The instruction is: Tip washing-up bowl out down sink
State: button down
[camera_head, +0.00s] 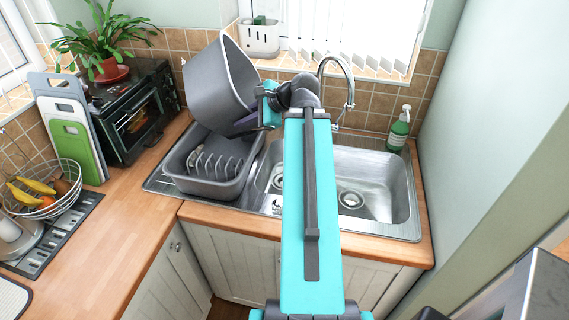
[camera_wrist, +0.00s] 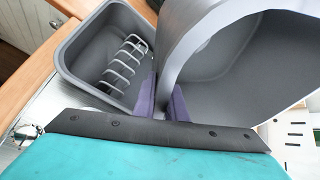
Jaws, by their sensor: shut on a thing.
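The grey washing-up bowl (camera_head: 204,88) is held up in the air, steeply tilted, above the draining side to the left of the sink. Its open side appears to face right. In the wrist view, the bowl (camera_wrist: 245,75) fills the upper right and no contents show in the visible part. My gripper (camera_wrist: 164,102) is shut on the bowl's rim, with a purple finger on each side. In the head view, my gripper is mostly hidden by my arm and the bowl. The steel sink (camera_head: 385,185) lies to the right, partly hidden behind my arm; a drain shows in its basin.
A second grey tub (camera_head: 205,188) with a wire rack (camera_head: 218,165) stands on the drainer under the bowl. The curved tap (camera_head: 350,85) rises behind the sink. A green soap bottle (camera_head: 399,130) stands at the back right. A toaster oven (camera_head: 135,110) and plant are left.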

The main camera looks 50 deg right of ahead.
jog(key=shift+s+d+t+b, duration=0.2)
jog(key=shift+t+b, duration=0.1)
jog(key=shift+b, duration=0.1)
jog(key=shift+s+f+b, duration=0.1)
jog(key=shift+s+b, duration=0.05)
jog(key=shift+b, duration=0.3)
jog(key=shift+s+d+t+y+b, duration=0.25)
jog(key=shift+s+t+y+b, duration=0.15)
jog(key=shift+b, duration=0.45)
jog(key=shift+s+d+f+m+t+b, duration=0.1)
jog(key=shift+s+d+m+t+b, duration=0.25)
jog(key=shift+s+d+b, duration=0.4)
jog(key=shift+s+d+f, duration=0.1)
jog(key=shift+s+d, duration=0.15)
jog(key=shift+s, duration=0.2)
jog(key=shift+d+t, duration=0.1)
jog(key=shift+t, duration=0.15)
